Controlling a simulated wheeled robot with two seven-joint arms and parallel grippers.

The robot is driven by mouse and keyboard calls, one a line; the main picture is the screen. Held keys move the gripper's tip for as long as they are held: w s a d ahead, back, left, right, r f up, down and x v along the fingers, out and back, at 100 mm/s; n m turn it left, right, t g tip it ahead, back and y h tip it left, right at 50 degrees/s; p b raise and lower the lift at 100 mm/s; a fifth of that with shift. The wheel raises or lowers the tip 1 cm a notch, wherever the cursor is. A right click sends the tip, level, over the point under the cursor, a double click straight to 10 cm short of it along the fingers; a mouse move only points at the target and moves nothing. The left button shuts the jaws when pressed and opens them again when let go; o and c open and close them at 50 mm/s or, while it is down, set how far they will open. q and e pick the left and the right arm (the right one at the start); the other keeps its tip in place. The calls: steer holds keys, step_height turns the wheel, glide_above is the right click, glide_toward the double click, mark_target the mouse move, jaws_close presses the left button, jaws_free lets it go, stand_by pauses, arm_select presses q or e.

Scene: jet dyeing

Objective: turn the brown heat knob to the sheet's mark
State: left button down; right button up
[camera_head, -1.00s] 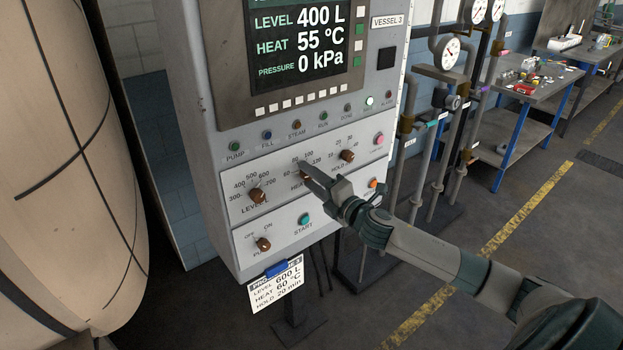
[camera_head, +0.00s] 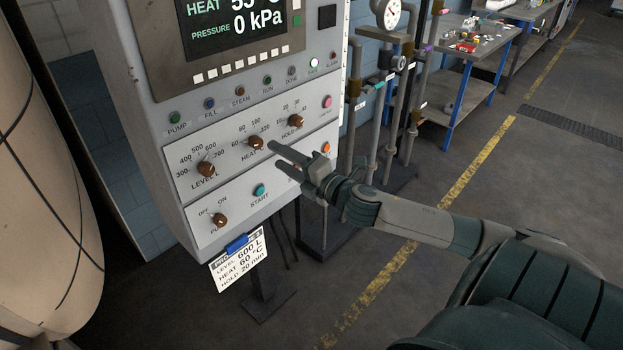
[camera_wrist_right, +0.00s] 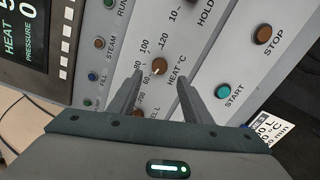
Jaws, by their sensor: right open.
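The brown heat knob (camera_head: 256,142) is on the panel between the level knob (camera_head: 206,169) and the hold knob (camera_head: 296,121). In the right wrist view the heat knob (camera_wrist_right: 159,66) lies ahead of and between the fingers, inside a scale with 60, 80, 100 and 120. The sheet (camera_head: 239,263) hangs below the panel and reads level 600 L, heat 60 °C, hold 20 min. My right gripper (camera_head: 275,157) is open and empty, just off the panel, with its fingertips right of and below the heat knob. My left gripper is not seen.
The display (camera_head: 235,25) is above the knobs. A green start button (camera_head: 260,190) and a pump knob (camera_head: 219,220) are on the lower panel. A pale rounded vessel (camera_head: 45,200) stands at left. Pipes (camera_head: 375,120) and a workbench (camera_head: 465,60) are at right.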

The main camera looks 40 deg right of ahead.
steer(key=s+b, duration=0.2)
steer(key=s, duration=0.7)
steer(key=shift+s+d, duration=0.25)
steer(key=shift+d, duration=0.05)
stand_by(0.6)
